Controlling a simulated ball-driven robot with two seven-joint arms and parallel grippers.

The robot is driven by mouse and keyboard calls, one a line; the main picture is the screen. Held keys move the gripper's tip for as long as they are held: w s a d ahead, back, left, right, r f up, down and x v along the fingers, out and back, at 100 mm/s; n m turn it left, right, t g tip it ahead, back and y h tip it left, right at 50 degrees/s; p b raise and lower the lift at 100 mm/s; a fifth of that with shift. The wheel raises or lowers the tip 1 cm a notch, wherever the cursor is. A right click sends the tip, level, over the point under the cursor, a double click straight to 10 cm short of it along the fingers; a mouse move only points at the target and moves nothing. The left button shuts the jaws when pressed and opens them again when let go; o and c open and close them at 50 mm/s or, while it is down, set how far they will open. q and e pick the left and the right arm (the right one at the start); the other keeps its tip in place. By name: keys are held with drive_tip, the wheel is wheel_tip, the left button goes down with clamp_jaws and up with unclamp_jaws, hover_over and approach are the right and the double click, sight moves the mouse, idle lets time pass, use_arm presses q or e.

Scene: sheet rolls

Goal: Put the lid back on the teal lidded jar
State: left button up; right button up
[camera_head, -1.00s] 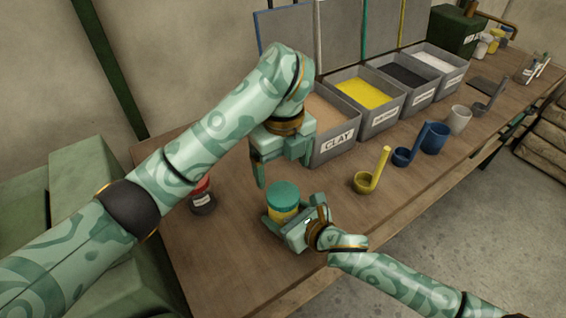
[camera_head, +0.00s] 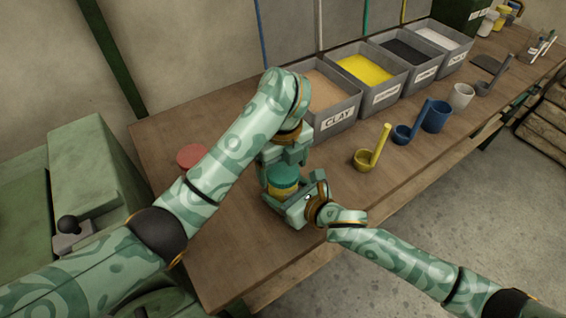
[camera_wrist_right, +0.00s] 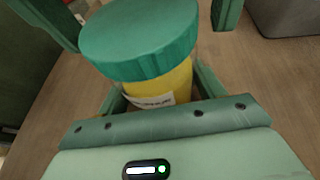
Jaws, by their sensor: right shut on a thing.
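The teal lidded jar (camera_head: 283,190) stands on the table, with yellow contents and a white label (camera_wrist_right: 155,101). Its teal lid (camera_head: 283,175) sits on top of the jar; in the right wrist view the lid (camera_wrist_right: 138,38) covers the mouth. Whether it is fully seated I cannot tell. My right gripper (camera_head: 288,204) is shut on the jar's body, low down. My left gripper (camera_head: 281,168) is open just above the jar. In the right wrist view its fingers show on both sides of the lid, apart from it.
Bins of clay (camera_head: 333,126), yellow (camera_head: 376,104), dark and white material line the back. A yellow ladle (camera_head: 368,158), blue ladle (camera_head: 403,134) and blue cup (camera_head: 436,116) stand to the right.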

use_arm(q)
drive_tip(key=c, duration=0.9)
drive_tip(key=shift+o, duration=0.2)
drive_tip(key=o, duration=1.1)
drive_tip(key=shift+o, duration=0.2)
wheel_tip(320, 180, up, 12)
use_arm(e)
drive_tip(key=o, duration=2)
drive_tip(key=shift+c, duration=0.2)
